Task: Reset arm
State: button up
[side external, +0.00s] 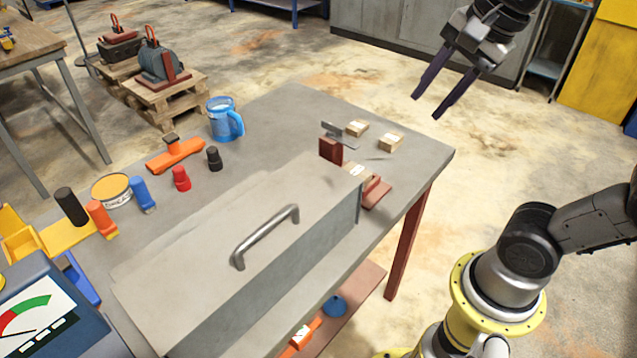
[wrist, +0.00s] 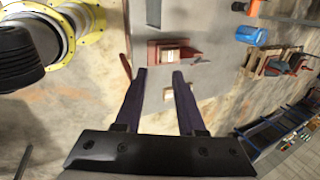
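My gripper (side external: 436,98) is raised at the upper right in the side external view, above and beyond the far right corner of the workbench (side external: 420,158). Its two dark fingers are spread apart with nothing between them. In the wrist view my gripper (wrist: 160,75) also shows open, with the fingers apart over the bench edge and floor. It touches nothing that I can see.
A long grey cover with a handle (side external: 265,237) fills the bench's near side. A red-brown vise-like block (side external: 332,150) and two small wooden blocks (side external: 357,128) (side external: 390,142) stand near the right end. A blue mug (side external: 225,119) stands at the back. Air around my gripper is clear.

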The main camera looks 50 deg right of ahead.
jog(key=s+f+n, duration=0.2)
jog(key=f+n, duration=0.2)
jog(key=n, duration=0.5)
jog(key=s+f+n+t, duration=0.1)
jog(key=s+f+n, duration=0.1)
jog(key=f+n, duration=0.3)
jog(key=n, duration=0.4)
jog(key=shift+s+a+n, duration=0.25)
jog(key=shift+s+n, duration=0.05)
jog(key=shift+s, duration=0.05)
dwell(0.6)
